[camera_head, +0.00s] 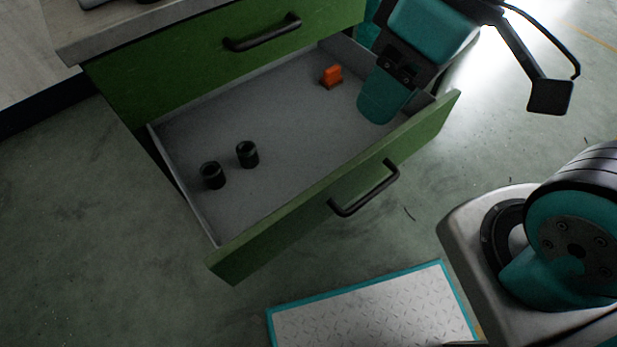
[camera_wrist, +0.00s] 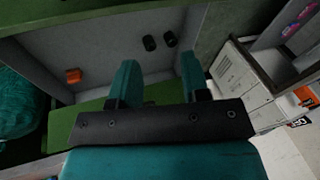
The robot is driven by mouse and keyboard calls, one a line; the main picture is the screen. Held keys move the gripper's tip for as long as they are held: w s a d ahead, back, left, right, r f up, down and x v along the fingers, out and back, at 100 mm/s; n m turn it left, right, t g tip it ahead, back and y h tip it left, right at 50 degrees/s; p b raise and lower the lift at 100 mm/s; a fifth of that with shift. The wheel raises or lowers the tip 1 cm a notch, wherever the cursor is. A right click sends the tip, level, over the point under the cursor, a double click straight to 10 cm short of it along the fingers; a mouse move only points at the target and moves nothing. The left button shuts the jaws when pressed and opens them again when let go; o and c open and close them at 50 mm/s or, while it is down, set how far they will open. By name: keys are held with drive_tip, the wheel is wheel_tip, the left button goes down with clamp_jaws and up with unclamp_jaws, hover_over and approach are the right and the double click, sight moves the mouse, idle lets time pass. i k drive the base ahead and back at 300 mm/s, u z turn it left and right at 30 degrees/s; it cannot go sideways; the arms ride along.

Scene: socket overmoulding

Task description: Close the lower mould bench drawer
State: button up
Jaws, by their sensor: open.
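The lower drawer (camera_head: 285,238) stands pulled far out of the green bench, with a green front, a grey inside and a black bar handle (camera_head: 365,190). In the wrist view its grey floor (camera_wrist: 100,45) shows beyond my fingers. My gripper (camera_head: 382,100) has teal fingers and points down at the right end of the drawer, behind the front panel. I cannot tell whether it touches the panel. In the wrist view my gripper (camera_wrist: 158,64) is open, with nothing between its two fingers. The handle is not held.
Two black cylinders (camera_head: 229,165) and an orange piece (camera_head: 332,77) lie in the drawer. The upper drawer (camera_head: 200,70) is shut, with its own black handle (camera_head: 262,33). A teal-edged plate (camera_head: 370,315) lies on the floor in front. Pale cabinets (camera_wrist: 240,75) show at right in the wrist view.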

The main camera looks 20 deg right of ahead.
sight(317, 152)
drive_tip(key=u, duration=0.15)
drive_tip(key=i, duration=0.15)
drive_tip(key=z, duration=0.15)
drive_tip(key=k, duration=0.85)
drive_tip(key=z, duration=1)
drive_tip(key=i, duration=0.2)
drive_tip(key=u, duration=0.1)
